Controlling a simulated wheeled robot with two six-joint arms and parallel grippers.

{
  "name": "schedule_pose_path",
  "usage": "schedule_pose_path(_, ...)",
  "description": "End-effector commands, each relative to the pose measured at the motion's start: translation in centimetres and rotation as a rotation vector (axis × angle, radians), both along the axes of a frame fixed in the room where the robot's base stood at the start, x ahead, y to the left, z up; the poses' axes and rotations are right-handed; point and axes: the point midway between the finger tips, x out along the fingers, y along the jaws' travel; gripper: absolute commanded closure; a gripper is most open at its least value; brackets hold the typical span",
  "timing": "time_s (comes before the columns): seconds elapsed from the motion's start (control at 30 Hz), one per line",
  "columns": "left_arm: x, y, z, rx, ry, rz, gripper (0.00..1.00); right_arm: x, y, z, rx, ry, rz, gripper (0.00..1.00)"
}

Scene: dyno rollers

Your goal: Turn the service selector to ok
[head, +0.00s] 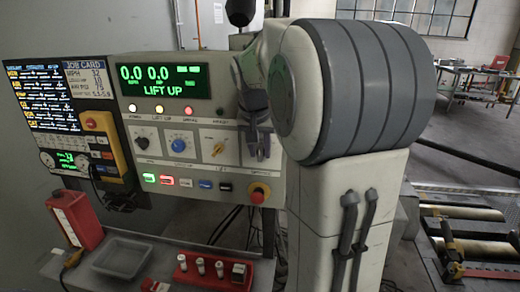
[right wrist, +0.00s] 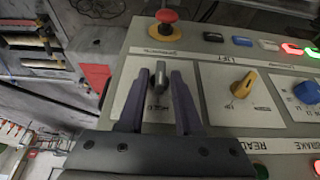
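The control panel (head: 200,128) is straight ahead with a row of knobs. A dark grey selector knob (right wrist: 160,79) on a white plate at the row's right end stands between my right gripper's fingers; I take it for the service selector. Its plate lettering is partly covered and too small to read. My right gripper (right wrist: 160,90) is open, with a finger on each side of the knob and small gaps visible. In the head view the right gripper (head: 257,150) hides this knob. My left gripper is not in view.
A yellow knob (right wrist: 243,84) and a blue knob (right wrist: 308,92) sit beside it. A red emergency button (right wrist: 164,27) is just beyond the fingers, below the knob on the panel. The display (head: 164,82) reads LIFT UP. A red bottle (head: 76,220) and tray (head: 122,257) stand on the shelf.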

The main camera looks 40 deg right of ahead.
Motion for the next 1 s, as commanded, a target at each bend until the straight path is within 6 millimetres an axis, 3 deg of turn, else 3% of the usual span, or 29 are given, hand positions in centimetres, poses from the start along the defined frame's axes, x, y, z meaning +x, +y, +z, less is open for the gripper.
schedule_pose_path(0.37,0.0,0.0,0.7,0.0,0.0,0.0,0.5,0.2,0.2,0.1,-0.052,0.064,0.005,1.0)
schedule_pose_path(1.0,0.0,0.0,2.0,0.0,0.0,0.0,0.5,1.0,0.8,-0.3,-0.363,0.424,0.004,1.0)
